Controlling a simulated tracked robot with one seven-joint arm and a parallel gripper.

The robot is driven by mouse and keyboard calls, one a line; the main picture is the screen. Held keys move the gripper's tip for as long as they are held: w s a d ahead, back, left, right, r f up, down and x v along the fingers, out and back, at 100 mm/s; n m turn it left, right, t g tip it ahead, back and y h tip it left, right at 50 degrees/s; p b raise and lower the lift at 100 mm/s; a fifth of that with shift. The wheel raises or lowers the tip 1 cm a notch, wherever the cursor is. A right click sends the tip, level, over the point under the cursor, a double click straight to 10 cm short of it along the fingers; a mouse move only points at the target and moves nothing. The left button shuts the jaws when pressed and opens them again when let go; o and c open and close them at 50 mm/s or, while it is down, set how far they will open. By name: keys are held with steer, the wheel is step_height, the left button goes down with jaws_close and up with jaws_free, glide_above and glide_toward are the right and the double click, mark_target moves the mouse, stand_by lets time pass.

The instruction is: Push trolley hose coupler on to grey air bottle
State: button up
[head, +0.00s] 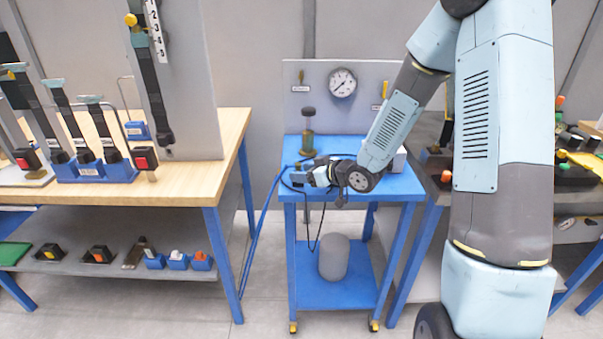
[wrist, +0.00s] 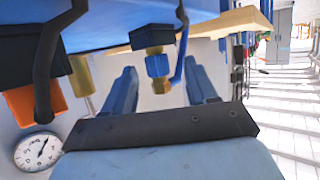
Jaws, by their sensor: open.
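The blue trolley (head: 350,304) stands in the middle of the head view. A grey cylinder (head: 333,257), which looks like the air bottle, stands upright on its lower shelf. My gripper (head: 299,176) is over the left part of the trolley top, jaws open. In the wrist view its two blue fingers (wrist: 161,76) are apart, with a blue, black and brass fitting (wrist: 157,65) showing between them. It looks like the hose coupler, with gaps to both fingers. In the head view I cannot clearly make it out beside my gripper. The bottle is not recognisable in the wrist view.
A panel with a gauge (head: 342,83) rises behind the trolley top. A brass post with a dark knob (head: 308,130) stands behind my gripper. A dark hose (head: 318,232) hangs at the trolley's front. A wooden workbench (head: 232,125) is left; another bench is right, behind my arm.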

steer(key=x, duration=0.4)
steer(key=shift+w+a+f, duration=0.2)
steer(key=shift+w, duration=0.15)
steer(key=shift+c, duration=0.5)
jaws_close()
